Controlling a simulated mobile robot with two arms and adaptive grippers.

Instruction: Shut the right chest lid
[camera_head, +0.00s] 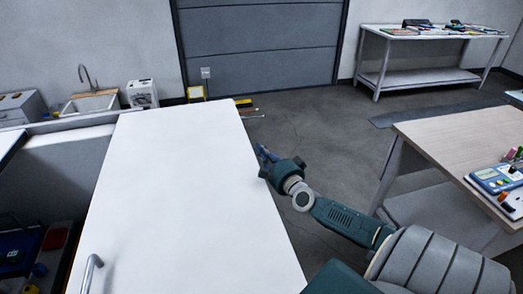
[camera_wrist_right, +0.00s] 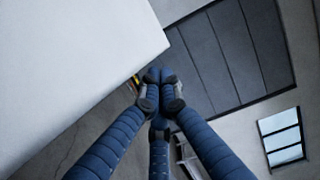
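The large white lid panel (camera_head: 180,190) fills the middle of the head view, with a metal handle (camera_head: 92,272) at its lower left. I cannot tell its exact angle. To its left, an open chest compartment (camera_head: 65,175) shows items inside. My right gripper (camera_head: 260,150) is beside the lid's right edge. I cannot tell if they touch. In the right wrist view, the fingertips of my right gripper (camera_wrist_right: 160,76) are together with nothing visible between them; the white lid (camera_wrist_right: 70,70) is at the upper left. My left gripper is not in view.
A wooden-topped table (camera_head: 440,135) with a blue device (camera_head: 495,178) stands at the right. A white bench (camera_head: 420,40) is at the back right. Open grey floor (camera_head: 310,130) lies between the lid and the table. A sink (camera_head: 90,102) is at the back left.

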